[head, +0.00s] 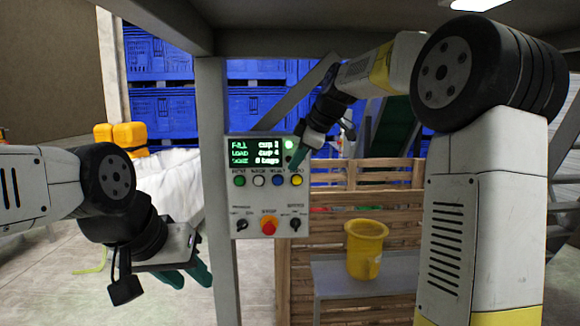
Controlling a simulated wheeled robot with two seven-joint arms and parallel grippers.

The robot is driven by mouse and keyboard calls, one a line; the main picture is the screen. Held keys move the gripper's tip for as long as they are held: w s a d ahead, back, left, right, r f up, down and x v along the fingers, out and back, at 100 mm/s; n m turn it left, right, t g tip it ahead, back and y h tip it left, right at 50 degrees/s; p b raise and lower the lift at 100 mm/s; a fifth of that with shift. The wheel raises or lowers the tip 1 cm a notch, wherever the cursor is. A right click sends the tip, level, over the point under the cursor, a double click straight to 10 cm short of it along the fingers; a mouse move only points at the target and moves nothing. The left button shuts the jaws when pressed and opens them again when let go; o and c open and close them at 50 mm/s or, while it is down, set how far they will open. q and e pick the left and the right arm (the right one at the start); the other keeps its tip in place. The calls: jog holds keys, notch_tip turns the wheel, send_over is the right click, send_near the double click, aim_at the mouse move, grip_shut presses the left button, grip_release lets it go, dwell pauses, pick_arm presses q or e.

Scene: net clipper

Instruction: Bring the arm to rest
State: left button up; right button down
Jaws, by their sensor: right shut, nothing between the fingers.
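The panel has a lit screen (256,151) with green text, a row of coloured buttons, a red stop button (268,226) and two black knobs.
The panel is fixed to a grey post (212,120). A yellow bucket (366,248) stands on a grey bench (392,275) before a wooden crate (338,175). Blue crates (160,115), a white sack (168,180) and yellow containers (130,134) are behind. Open floor shows at the lower left.

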dwell(0.5)
jog(key=s+d+f+m, duration=0.2)
jog(key=s+f+m, duration=0.2)
jog(key=s, duration=0.6)
jog(key=s+d+f+m+h, duration=0.1)
jog(key=s+d+f+m, duration=0.2)
jog(key=s+m, duration=0.3)
jog(key=s+d+f+m+h, duration=0.1)
jog(key=s+d+f+m, duration=0.2)
jog(key=s, duration=1.3)
notch_tip(320, 180, down, 2)
jog(key=m, duration=0.3)
jog(key=shift+d, duration=0.2)
